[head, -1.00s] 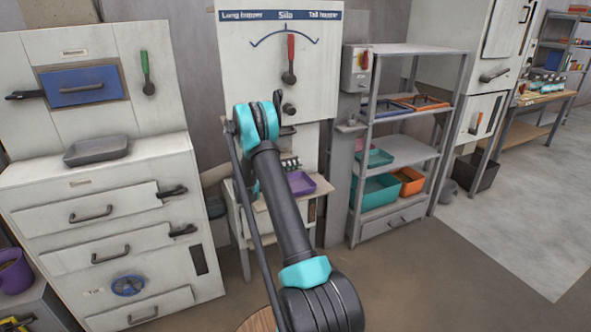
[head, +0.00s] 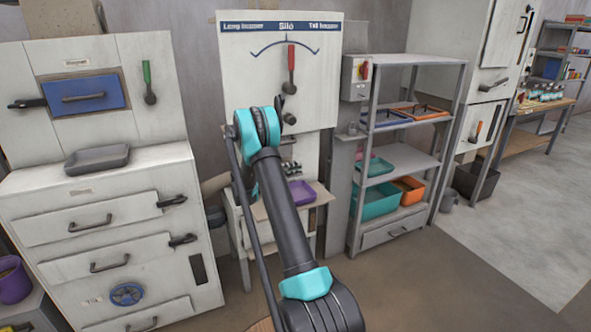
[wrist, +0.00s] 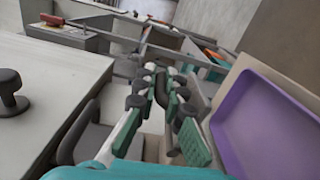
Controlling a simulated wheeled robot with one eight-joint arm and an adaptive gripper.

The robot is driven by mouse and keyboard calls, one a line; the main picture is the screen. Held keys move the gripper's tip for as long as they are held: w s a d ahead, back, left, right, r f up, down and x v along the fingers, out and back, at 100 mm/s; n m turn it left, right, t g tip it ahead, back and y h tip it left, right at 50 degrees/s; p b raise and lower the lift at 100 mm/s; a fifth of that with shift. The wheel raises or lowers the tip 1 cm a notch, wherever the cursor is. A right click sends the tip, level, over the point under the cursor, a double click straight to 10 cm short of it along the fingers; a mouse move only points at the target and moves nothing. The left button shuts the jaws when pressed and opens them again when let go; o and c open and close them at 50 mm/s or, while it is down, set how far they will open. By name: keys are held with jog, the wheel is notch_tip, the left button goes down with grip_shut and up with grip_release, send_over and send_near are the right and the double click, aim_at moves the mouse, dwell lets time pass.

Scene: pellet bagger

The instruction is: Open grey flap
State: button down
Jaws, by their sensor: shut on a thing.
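My gripper (head: 292,168) is at the front of the white silo unit (head: 310,75), just above the purple tray (head: 301,192); my arm hides part of it. In the wrist view my gripper (wrist: 160,110) has its teal-padded fingers closed around a dark curved piece (wrist: 160,82), which looks like a handle. A dark grey part (wrist: 98,138) shows left of the fingers, below the white panel. I cannot tell surely whether it is the grey flap or how far the flap is open. The purple tray (wrist: 270,125) is close on the right.
A black knob (wrist: 10,95) sticks out of the white panel. The red-handled lever (head: 291,70) points up on the silo. A grey shelf rack (head: 405,158) with bins stands to the right, and a white drawer cabinet (head: 100,215) to the left. Open floor lies at the right.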

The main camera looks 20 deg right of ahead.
jog(key=shift+a, duration=0.1)
jog(key=c, duration=1.9)
grip_release()
jog(key=a, duration=1.2)
jog(key=shift+s, duration=0.15)
